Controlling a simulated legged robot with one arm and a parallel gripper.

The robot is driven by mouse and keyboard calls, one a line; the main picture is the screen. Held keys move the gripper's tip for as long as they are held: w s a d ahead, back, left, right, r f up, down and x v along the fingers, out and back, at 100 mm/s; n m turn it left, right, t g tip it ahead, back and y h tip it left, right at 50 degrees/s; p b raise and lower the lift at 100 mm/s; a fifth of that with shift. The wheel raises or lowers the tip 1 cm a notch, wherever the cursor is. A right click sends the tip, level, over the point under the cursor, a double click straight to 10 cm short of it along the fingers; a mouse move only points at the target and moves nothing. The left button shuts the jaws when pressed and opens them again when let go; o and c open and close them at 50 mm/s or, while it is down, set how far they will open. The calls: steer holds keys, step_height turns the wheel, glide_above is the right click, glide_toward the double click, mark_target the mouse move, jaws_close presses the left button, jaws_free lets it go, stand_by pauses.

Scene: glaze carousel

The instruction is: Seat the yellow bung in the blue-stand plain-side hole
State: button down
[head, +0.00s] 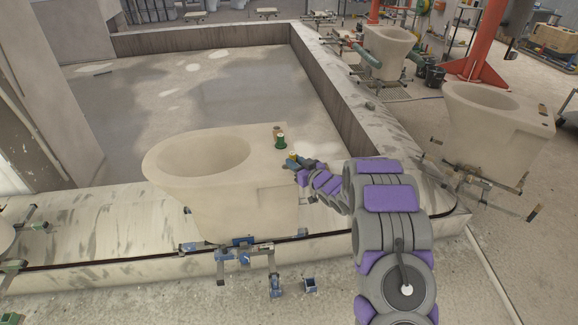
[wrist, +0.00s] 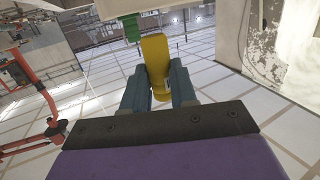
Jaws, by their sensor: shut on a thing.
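The cream toilet bowl (head: 250,185) sits on the blue stand (head: 245,256) in the head view. A green bung (head: 281,141) stands on its rear deck beside a brown patch (head: 276,131). My gripper (head: 292,161) is at the deck's right edge, shut on the yellow bung (head: 293,154). In the wrist view, the yellow bung (wrist: 155,60) is between the fingers (wrist: 158,88), its wide end close to the pale bowl (wrist: 120,8). The green bung (wrist: 132,28) is just left of it there. I cannot tell whether the yellow bung touches the bowl. The plain-side hole is not visible.
Another bowl (head: 495,125) stands on a separate stand at the right, and one (head: 387,50) farther back. A low concrete kerb (head: 345,95) runs behind my arm.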

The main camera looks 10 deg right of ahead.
steer(key=x, duration=0.4)
steer(key=shift+w, duration=0.1)
steer(key=shift+w+f, duration=0.1)
steer(key=shift+w, duration=0.15)
step_height(320, 180, down, 3)
steer(key=shift+f+b, duration=0.15)
steer(key=shift+b, duration=0.5)
steer(key=c, duration=0.9)
jaws_free()
